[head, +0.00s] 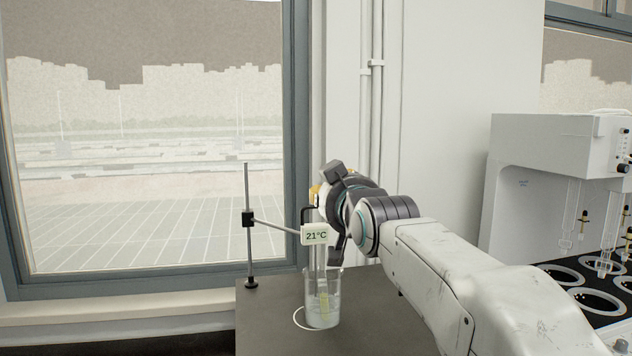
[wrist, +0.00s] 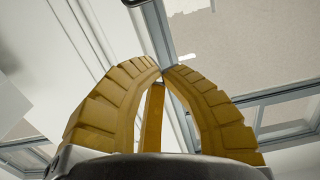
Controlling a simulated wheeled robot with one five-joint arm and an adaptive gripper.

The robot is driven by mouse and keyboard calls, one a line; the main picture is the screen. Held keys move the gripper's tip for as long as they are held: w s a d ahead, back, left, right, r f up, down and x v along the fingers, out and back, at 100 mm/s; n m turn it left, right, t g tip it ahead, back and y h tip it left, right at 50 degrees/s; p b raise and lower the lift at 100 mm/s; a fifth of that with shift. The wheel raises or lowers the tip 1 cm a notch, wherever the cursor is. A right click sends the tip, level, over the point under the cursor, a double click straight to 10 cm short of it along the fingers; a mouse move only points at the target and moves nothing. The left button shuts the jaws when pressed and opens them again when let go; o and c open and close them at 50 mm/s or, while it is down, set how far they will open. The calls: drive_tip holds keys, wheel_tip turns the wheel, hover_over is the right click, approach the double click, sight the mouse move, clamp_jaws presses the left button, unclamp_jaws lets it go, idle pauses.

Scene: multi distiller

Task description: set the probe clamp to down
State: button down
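The probe clamp (head: 248,218) is a small black block on a thin upright rod in the head view. A grey arm (head: 276,226) runs from it to a white display box (head: 315,234) reading 21°C. A thin probe below the box reaches into a glass beaker (head: 330,290) of clear liquid. My gripper (head: 315,192) is mostly hidden behind my wrist, its yellow tip showing above the display box. In the wrist view its yellow fingers (wrist: 163,74) meet or nearly meet at the tips, with nothing seen held. A black bracket (head: 306,214) rises beside the box; contact with it cannot be told.
The stand and beaker are on a dark table (head: 268,335) before a large window. Wall pipes (head: 371,110) run behind my wrist.

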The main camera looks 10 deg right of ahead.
drive_tip(key=w+f+p, duration=0.4)
drive_tip(key=w+p, duration=0.4)
drive_tip(key=w, duration=0.2)
drive_tip(key=shift+w, duration=0.35)
drive_tip(key=shift+a, duration=0.1)
idle(0.5)
wheel_tip(320, 180, down, 4)
drive_tip(key=b, duration=0.4)
drive_tip(key=shift+r, duration=0.25)
